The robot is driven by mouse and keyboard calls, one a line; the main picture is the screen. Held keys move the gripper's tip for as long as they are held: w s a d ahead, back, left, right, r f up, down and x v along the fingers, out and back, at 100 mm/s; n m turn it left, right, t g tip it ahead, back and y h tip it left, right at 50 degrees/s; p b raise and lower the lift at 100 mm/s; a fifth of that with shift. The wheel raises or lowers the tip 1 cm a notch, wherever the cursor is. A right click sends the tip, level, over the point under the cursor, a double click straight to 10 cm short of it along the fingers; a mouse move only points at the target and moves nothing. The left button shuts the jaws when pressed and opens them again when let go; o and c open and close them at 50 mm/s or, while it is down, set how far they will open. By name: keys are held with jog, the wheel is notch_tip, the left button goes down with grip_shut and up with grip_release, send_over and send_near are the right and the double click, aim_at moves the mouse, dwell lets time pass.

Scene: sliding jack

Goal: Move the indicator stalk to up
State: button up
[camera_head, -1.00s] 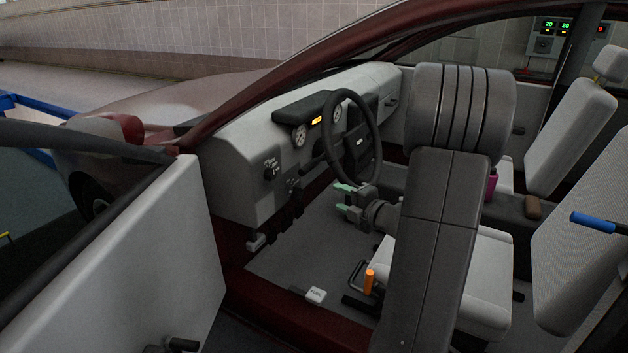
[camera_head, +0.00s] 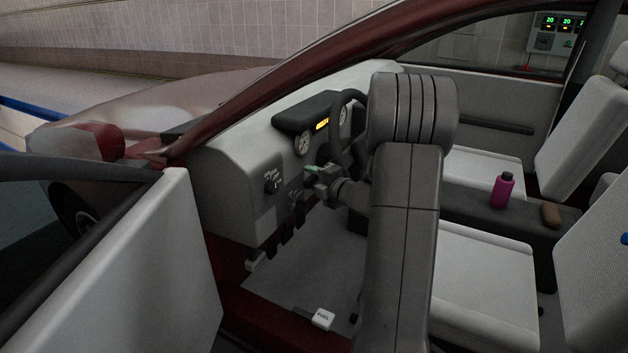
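The steering wheel (camera_head: 344,118) is on the dashboard, and my arm covers much of it. The indicator stalk cannot be made out; its area beside the wheel is behind or around my gripper. My gripper (camera_head: 312,177) is at the dashboard, just left of and below the visible part of the wheel. One green fingertip shows clearly. The other finger is not clear, so the gap between them cannot be judged. Whether the gripper touches the stalk cannot be told.
A dial gauge (camera_head: 303,144) and a rotary knob (camera_head: 270,187) are on the dashboard left of the wheel. The open door (camera_head: 150,265) stands at left. A magenta bottle (camera_head: 502,190) and a brown object (camera_head: 551,215) are on the console. A white fuel lever (camera_head: 323,318) is near the sill.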

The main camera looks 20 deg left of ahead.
grip_shut()
jog(key=f+n+b, duration=0.1)
jog(key=d+f+n+y+b, duration=0.1)
jog(key=f+n+b, duration=0.1)
jog(key=f, duration=0.1)
jog(key=shift+w+d+g, duration=0.1)
jog(key=shift+d+g, duration=0.2)
jog(key=shift+d, duration=0.1)
jog(key=shift+o, duration=0.9)
grip_release()
jog(key=shift+d, duration=0.1)
jog(key=p+v, duration=0.2)
jog(key=v, duration=1.1)
jog(key=shift+d, duration=0.45)
